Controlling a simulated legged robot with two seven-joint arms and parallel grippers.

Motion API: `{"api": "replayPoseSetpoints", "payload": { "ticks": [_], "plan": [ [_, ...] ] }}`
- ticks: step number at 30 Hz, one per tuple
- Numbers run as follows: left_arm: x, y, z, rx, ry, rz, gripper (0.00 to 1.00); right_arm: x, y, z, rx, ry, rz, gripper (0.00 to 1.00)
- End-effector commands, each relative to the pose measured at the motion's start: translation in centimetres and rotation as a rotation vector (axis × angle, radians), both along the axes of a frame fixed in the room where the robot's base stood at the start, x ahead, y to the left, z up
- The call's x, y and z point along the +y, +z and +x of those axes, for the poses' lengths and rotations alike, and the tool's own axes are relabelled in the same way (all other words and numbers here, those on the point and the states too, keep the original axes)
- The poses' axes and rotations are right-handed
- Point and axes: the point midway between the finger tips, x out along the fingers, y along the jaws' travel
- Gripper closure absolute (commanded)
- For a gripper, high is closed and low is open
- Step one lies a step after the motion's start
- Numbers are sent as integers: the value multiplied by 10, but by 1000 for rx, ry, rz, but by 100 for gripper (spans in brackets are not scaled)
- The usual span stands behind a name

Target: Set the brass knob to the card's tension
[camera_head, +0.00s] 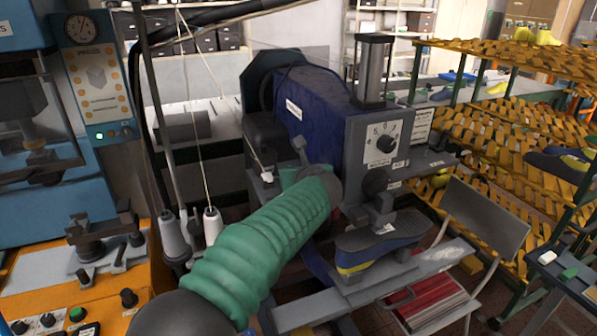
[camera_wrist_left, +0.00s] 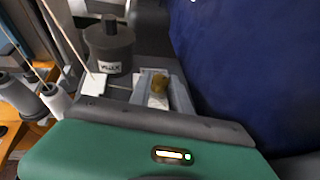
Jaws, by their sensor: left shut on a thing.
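The small brass knob (camera_wrist_left: 160,83) shows in the left wrist view, beside a dark grey cylinder (camera_wrist_left: 110,50) with a white label. My left gripper (camera_wrist_left: 161,92) is shut on the knob, with one grey finger on each side of it. In the head view my green left arm reaches in from below to the blue machine's left side, and hides the knob. My right gripper is not in view.
The blue sewing machine (camera_head: 310,110) carries a numbered dial (camera_head: 384,143) on its grey front. A blue shoe (camera_head: 375,248) rests below. White thread cones (camera_head: 212,225) and taut threads stand left of my arm. Yellow racks (camera_head: 510,120) fill the right.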

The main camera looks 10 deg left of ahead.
Motion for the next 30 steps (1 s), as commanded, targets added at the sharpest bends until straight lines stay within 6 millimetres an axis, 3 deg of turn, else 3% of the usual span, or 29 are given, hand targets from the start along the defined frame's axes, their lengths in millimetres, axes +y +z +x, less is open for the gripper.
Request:
{"api": "replayPoseSetpoints", "payload": {
  "ticks": [9, 10, 11, 21, 26, 30],
  "plan": [
    [-2, -6, -1, 11, -1, -2, 100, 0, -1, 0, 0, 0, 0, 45],
    [-2, -6, -1, 11, -1, -2, 73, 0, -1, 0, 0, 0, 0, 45],
    [-2, -6, -1, 11, -1, -2, 69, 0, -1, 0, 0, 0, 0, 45],
    [-2, -2, -2, 4, -1, -1, 68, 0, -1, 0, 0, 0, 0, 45],
    [-11, 8, -24, 2, -4, -3, 68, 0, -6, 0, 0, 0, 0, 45],
    [-25, 23, -59, 2, -5, -4, 68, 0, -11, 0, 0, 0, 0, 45]
  ]
}}
